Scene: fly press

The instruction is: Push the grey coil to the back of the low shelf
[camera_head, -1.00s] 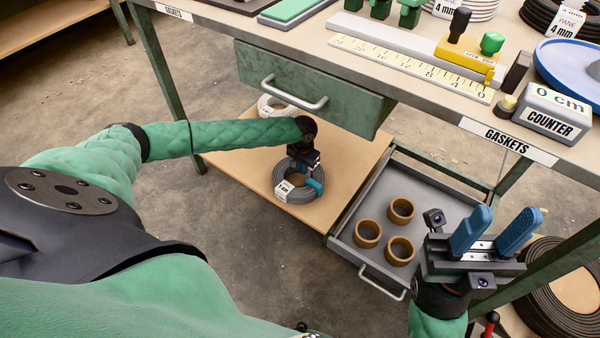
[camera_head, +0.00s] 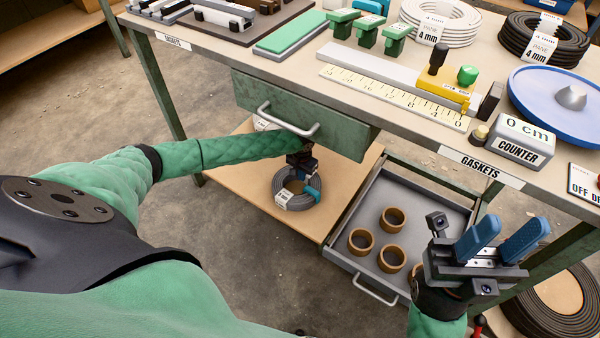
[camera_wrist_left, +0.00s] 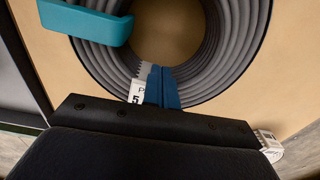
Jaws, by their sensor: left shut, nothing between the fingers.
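The grey coil (camera_head: 290,203) lies flat on the low shelf (camera_head: 228,184) under the bench, close to the shelf's front edge. It has a white label and a teal clip (camera_wrist_left: 90,22). It also shows large in the left wrist view (camera_wrist_left: 222,75). My left gripper (camera_head: 303,176) reaches down at the coil with its blue fingers (camera_wrist_left: 162,87) shut and nothing between them. The fingertips overlap the coil's ring beside the label in the wrist view; I cannot tell if they touch it. My right gripper (camera_head: 500,240) is held up at the right with its blue fingers apart, empty.
A white coil (camera_head: 264,123) sits further back on the shelf, partly hidden. A green drawer (camera_head: 335,125) with a handle hangs just above my left forearm. A grey tray (camera_head: 385,190) with brown rings stands right of the shelf. A black coil (camera_head: 555,318) lies at lower right.

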